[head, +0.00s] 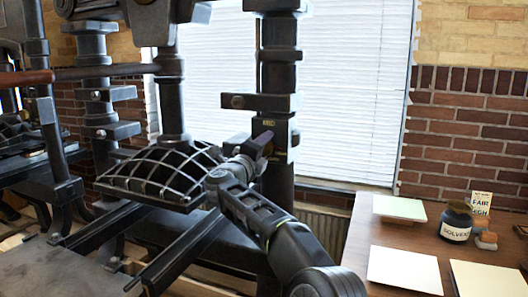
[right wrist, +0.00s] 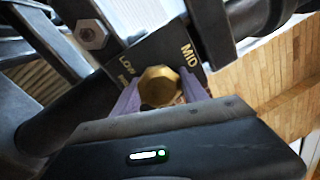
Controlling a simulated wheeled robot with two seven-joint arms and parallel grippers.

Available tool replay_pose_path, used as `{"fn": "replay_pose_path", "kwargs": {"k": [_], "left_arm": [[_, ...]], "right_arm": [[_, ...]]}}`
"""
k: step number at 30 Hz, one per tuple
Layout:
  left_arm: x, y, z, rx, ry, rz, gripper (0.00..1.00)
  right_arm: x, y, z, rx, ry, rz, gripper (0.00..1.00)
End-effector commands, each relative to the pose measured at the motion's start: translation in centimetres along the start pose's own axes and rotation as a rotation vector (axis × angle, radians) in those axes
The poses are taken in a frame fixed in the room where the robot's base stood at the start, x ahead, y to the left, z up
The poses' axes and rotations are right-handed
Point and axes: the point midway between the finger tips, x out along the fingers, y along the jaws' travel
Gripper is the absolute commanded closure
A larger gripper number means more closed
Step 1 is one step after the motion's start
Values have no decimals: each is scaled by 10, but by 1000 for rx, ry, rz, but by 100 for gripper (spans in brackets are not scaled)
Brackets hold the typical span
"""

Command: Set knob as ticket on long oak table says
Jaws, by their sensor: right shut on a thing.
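A brass, many-sided knob (right wrist: 160,87) sits on a dark plate (right wrist: 136,62) in the right wrist view. The plate carries gold lettering, LOW to the left of the knob and MID at its upper right; a further word below LOW is partly hidden. My right gripper (right wrist: 158,96) has its purple fingers on both sides of the knob, shut on it. In the head view my right gripper (head: 262,146) is at the press's right column (head: 278,80), hiding the knob. A small printed card (head: 481,203) stands on the wooden table (head: 350,235); its text is mostly unclear. My left gripper is out of view.
The dark iron press, with its ribbed platen (head: 160,178), fills the left and middle. On the table are a solvent jar (head: 456,224) and several pale sheets, one at the front (head: 405,269). A blind-covered window and brick wall stand behind.

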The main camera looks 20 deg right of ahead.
Motion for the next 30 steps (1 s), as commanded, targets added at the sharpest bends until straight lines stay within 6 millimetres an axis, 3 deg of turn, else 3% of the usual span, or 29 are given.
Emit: {"fn": "replay_pose_path", "kwargs": {"k": [12,29,30], "left_arm": [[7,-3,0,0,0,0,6],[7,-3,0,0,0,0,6],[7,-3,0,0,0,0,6]], "right_arm": [[0,5,-1,244,33,5,89],[0,5,0,282,38,6,89],[-1,5,0,282,38,6,46]]}}
